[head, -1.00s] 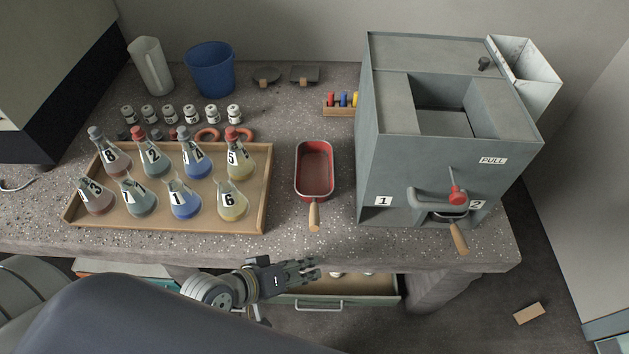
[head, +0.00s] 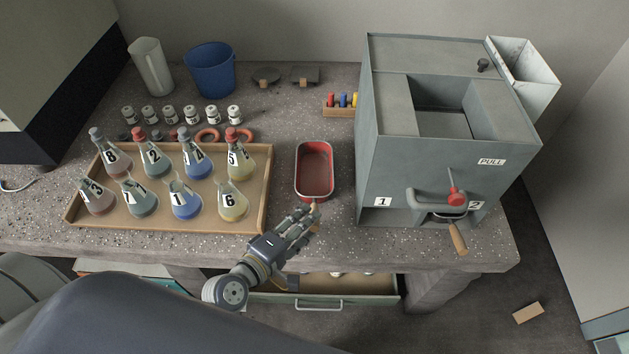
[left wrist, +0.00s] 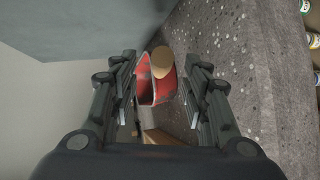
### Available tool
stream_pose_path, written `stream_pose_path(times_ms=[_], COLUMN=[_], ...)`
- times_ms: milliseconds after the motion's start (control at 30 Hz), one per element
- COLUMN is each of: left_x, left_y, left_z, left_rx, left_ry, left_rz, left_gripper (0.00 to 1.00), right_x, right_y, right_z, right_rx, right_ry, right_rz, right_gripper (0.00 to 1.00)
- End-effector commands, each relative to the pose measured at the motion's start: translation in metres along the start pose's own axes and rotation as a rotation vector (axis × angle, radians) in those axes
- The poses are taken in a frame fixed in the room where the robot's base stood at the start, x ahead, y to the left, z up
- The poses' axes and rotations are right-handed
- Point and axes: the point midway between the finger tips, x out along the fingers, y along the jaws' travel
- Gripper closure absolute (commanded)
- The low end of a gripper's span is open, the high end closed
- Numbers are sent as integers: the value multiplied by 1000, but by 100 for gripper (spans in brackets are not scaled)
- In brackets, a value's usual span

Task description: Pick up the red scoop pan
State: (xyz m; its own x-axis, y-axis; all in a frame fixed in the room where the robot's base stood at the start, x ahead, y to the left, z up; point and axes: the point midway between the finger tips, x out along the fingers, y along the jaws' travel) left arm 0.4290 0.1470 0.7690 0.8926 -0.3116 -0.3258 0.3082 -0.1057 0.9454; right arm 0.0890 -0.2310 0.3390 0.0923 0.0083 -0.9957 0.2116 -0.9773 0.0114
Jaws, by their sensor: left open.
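The red scoop pan (head: 315,168) lies on the concrete bench, between the tray of flasks and the grey metal box, with its wooden handle toward the front edge. My left gripper (head: 307,213) is at the handle, partly covering it in the head view. In the left wrist view, my left gripper (left wrist: 163,92) has its two fingers spread apart. The red pan (left wrist: 147,88) and the round end of its handle (left wrist: 162,61) show between and beyond the fingers. Whether a finger touches the handle I cannot tell. My right gripper does not show.
A wooden tray (head: 262,215) with several numbered flasks stands left of the pan. The grey box (head: 375,165) with a red-knobbed lever and a second wooden handle (head: 458,238) stands to the right. An open drawer (head: 370,289) lies below the bench edge.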

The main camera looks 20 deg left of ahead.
Motion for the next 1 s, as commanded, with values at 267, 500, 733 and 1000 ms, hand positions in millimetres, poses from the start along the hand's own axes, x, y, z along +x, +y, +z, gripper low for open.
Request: stream_pose_path(times_ms=[267, 500, 733, 1000], left_x=[35, 52, 51, 51], left_y=[0, -1, -2, 0], left_z=[-6, -6, -6, -6], left_rx=[0, 2, 2, 3], left_ry=[0, 0, 0, 1], left_rz=[1, -2, -2, 0], left_gripper=[57, 57, 71, 100], right_x=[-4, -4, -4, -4], right_y=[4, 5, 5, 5], right_z=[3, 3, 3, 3], right_rx=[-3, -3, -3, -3], right_ry=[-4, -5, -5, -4], right_rz=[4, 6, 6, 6], right_gripper=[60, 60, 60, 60])
